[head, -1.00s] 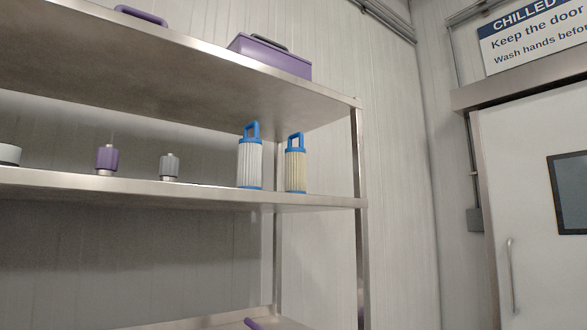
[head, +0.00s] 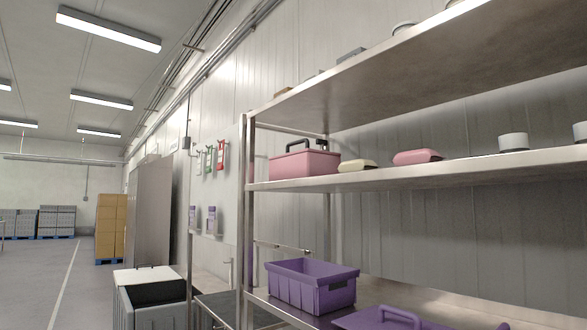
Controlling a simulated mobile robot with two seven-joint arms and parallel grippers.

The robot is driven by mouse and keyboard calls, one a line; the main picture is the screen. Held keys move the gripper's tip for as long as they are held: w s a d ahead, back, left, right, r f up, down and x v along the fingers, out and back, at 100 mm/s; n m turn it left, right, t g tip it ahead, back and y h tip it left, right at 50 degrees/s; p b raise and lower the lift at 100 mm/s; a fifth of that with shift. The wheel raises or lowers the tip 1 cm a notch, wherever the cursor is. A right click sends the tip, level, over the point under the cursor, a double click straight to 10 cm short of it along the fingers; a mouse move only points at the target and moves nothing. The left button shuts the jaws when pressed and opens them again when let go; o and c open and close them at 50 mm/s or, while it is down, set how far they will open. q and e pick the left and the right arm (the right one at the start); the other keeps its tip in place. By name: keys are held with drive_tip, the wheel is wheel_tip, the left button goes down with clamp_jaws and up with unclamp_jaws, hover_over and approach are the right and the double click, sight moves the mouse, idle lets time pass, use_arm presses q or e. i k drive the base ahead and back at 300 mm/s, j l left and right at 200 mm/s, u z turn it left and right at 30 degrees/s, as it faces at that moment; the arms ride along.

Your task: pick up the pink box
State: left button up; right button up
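A pink box (head: 306,166) with a dark handle on top stands on the middle shelf (head: 440,163) of a steel rack, near the rack's left end. A cream rounded item (head: 357,166) sits just to its right, and a smaller pink rounded item (head: 417,157) lies further right on the same shelf. Neither of my grippers shows in the head view, so their distance from the box cannot be seen.
Below, a purple open bin (head: 312,288) and a purple lid (head: 385,319) lie on the lower shelf. The rack's front left post (head: 246,215) stands beside the box. Grey bins (head: 150,300) stand at lower left. Open floor (head: 50,285) lies further left.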

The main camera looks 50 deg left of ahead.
sight(306, 164)
drive_tip(key=u, duration=1.45)
drive_tip(key=z, duration=0.45)
drive_tip(key=i+j+z, duration=0.15)
drive_tip(key=j+z, duration=0.6)
drive_tip(key=i+j+z, duration=0.2)
drive_tip(key=j, duration=0.65)
drive_tip(key=j+z, duration=0.2)
drive_tip(key=j, duration=0.6)
drive_tip(key=k, duration=0.05)
